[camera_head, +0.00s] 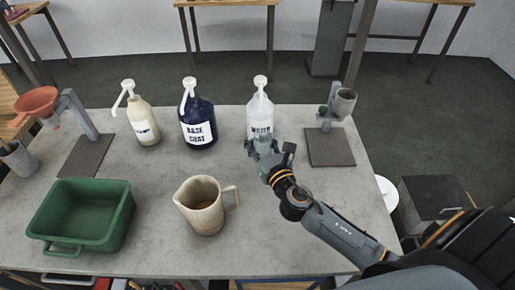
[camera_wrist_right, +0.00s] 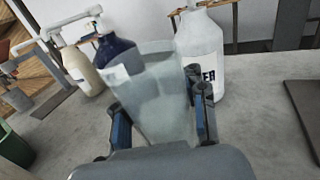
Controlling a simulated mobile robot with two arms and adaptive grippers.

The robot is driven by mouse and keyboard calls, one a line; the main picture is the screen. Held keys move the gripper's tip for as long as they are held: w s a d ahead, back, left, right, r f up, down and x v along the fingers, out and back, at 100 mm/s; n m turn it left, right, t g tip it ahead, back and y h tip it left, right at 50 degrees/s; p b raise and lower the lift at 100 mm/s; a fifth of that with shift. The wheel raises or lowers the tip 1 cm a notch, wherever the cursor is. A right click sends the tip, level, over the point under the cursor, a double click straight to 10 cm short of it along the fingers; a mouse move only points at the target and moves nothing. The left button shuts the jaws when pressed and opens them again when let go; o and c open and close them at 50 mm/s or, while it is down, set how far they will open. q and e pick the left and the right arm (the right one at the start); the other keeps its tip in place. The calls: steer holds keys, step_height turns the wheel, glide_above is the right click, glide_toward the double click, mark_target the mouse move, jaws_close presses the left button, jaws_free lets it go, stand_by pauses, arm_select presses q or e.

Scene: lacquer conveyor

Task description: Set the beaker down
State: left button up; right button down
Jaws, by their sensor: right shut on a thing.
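My right gripper (camera_head: 270,158) reaches over the middle right of the grey table. It is shut on a clear glass beaker (camera_wrist_right: 152,95), which stands upright between the fingers in the right wrist view. In the head view the beaker (camera_head: 264,143) is small and partly hidden by the gripper, in front of the white bottle. I cannot tell whether its base touches the table. My left gripper does not show.
A white pump bottle (camera_head: 260,112), a dark blue one (camera_head: 198,125) and a cream one (camera_head: 144,121) stand behind. A beige pitcher (camera_head: 203,212) and a green bin (camera_head: 85,210) are nearer. Stands (camera_head: 330,147) and (camera_head: 84,155) flank the table. Front right is clear.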

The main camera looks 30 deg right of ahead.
steer(key=w+f, duration=0.1)
steer(key=w+d+f+b, duration=0.1)
steer(key=f, duration=0.1)
steer(key=w+f+b, duration=0.1)
steer(key=w, duration=0.1)
steer(key=shift+d+f, duration=0.35)
steer(key=shift+f, duration=0.05)
steer(key=shift+w+d+f+b, duration=0.15)
steer(key=shift+w+f+b, duration=0.15)
steer(key=shift+f, duration=0.1)
steer(key=f+b, duration=0.1)
steer(key=f, duration=0.1)
steer(key=f+b, duration=0.1)
steer(key=f, duration=0.1)
steer(key=shift+w+d+b, duration=0.15)
steer(key=shift+w+b, duration=0.2)
steer(key=shift+r, duration=0.1)
steer(key=c, duration=1.5)
jaws_free()
steer(key=shift+f, duration=0.2)
steer(key=o, duration=0.7)
steer(key=shift+o, duration=0.3)
